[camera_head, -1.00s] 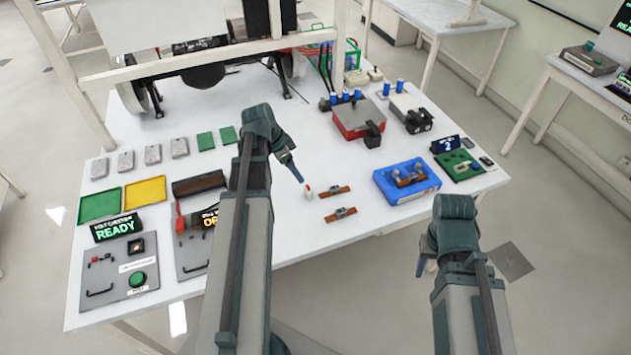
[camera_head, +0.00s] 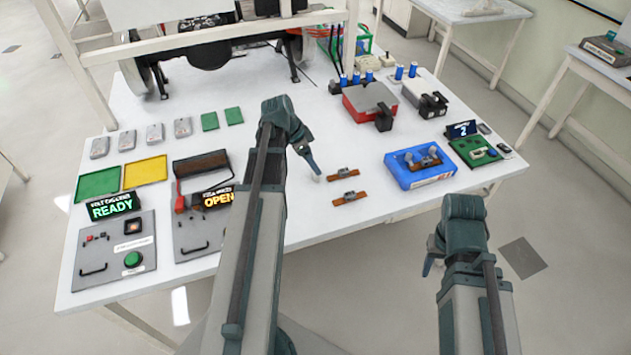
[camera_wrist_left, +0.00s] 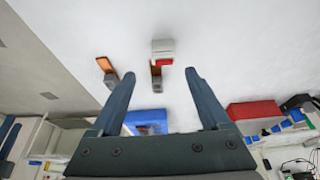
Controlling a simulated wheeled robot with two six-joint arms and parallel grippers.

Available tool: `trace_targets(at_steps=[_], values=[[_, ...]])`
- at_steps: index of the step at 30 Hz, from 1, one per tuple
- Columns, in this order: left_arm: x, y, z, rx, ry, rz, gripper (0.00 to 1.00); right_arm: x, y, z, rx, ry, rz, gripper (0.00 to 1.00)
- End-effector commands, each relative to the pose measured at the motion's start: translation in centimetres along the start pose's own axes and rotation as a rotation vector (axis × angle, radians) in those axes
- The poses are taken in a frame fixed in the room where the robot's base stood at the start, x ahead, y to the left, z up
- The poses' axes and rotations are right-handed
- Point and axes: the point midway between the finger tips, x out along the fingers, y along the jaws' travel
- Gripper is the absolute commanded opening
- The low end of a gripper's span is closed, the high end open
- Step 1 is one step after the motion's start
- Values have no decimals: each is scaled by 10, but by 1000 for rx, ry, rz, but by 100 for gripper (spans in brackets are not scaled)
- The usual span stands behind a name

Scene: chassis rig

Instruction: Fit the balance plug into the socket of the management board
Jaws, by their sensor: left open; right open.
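A small white block with a red band (camera_wrist_left: 163,52) stands on the table in the left wrist view; I take it for the balance plug. In the head view only a bit of white shows at my left gripper's tip. My left gripper (camera_head: 313,166) is open. In its wrist view its fingers (camera_wrist_left: 160,88) are spread and empty, with the block beyond them. The green board (camera_head: 473,151) at the table's right side looks like the management board; its socket is too small to make out. My right gripper (camera_head: 430,264) is open in front of the table, its jaws mostly hidden.
Two brown strips with metal pieces (camera_head: 347,173) lie just right of the left gripper. A blue case (camera_head: 405,177) stands between them and the green board. The table's front edge runs close by.

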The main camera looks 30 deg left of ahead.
Motion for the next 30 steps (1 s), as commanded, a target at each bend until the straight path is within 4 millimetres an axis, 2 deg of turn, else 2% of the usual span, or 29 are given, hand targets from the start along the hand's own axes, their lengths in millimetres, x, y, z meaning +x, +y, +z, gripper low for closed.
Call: trace_targets(at_steps=[1,7,11,22,30], values=[[6,0,1,0,0,0,80,6,-1,0,0,0,0,50],[6,0,0,-1,0,0,80,5,0,0,0,0,0,50],[13,-2,2,-1,0,0,80,13,-1,-1,0,0,0,50],[56,-7,9,-1,0,0,80,55,-5,-3,0,0,0,50],[56,-7,7,-1,-1,0,80,54,-5,-3,0,0,0,50]])
